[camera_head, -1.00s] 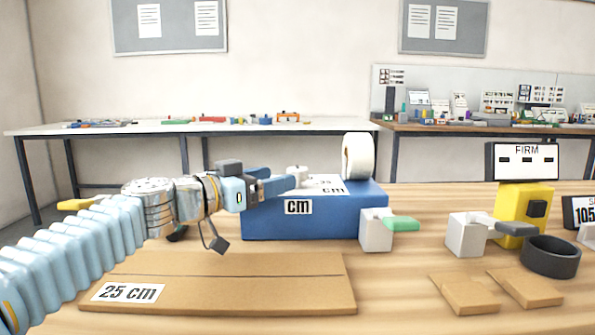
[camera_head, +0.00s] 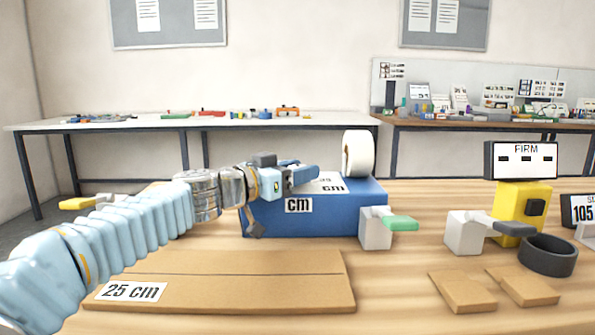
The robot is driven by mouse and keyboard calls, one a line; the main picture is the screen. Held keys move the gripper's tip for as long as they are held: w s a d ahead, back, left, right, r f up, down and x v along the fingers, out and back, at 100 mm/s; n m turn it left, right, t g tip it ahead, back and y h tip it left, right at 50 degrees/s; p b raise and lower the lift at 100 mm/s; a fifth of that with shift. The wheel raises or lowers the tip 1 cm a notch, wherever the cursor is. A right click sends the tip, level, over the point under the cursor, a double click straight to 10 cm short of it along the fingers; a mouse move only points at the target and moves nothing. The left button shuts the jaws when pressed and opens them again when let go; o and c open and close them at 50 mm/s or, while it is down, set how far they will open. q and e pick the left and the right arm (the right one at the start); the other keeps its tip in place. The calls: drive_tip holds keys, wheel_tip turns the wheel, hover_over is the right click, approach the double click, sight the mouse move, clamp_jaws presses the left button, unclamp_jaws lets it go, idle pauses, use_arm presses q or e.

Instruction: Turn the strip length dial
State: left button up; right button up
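The blue strip dispenser (camera_head: 345,214) stands on the wooden table, with a white roll (camera_head: 358,153) at its back and "cm" labels on its top and front. My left gripper (camera_head: 311,175) is over the left part of its top, its blue fingers pointing right. The fingers cover the place of the pale strip length dial, so the dial is hidden. I cannot tell whether they close on it. A brown board (camera_head: 230,275) marked "25 cm" lies in front. My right gripper is not in view.
A pale block with a green lever (camera_head: 400,223) stands at the dispenser's right front. Further right are a grey lever block (camera_head: 465,233), a yellow device (camera_head: 522,205) under a "FIRM" display, a dark ring (camera_head: 548,255) and two small brown pieces (camera_head: 463,292).

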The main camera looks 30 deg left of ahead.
use_arm(q)
drive_tip(key=shift+c, duration=0.9)
drive_tip(key=y+b, duration=0.1)
drive_tip(key=n+b, duration=0.1)
drive_tip(key=shift+d+f+t+y+b, duration=0.1)
drive_tip(key=shift+f+t+y+b, duration=0.2)
drive_tip(key=shift+f+y+b, duration=0.1)
drive_tip(key=shift+r+n+y, duration=0.2)
drive_tip(key=shift+n+y, duration=0.3)
drive_tip(key=shift+y, duration=0.1)
drive_tip(key=shift+r+n+y+p, duration=0.15)
drive_tip(key=shift+n+y+p, duration=0.35)
drive_tip(key=shift+y, duration=0.4)
drive_tip(key=o, duration=1)
drive_tip(key=shift+c, duration=0.2)
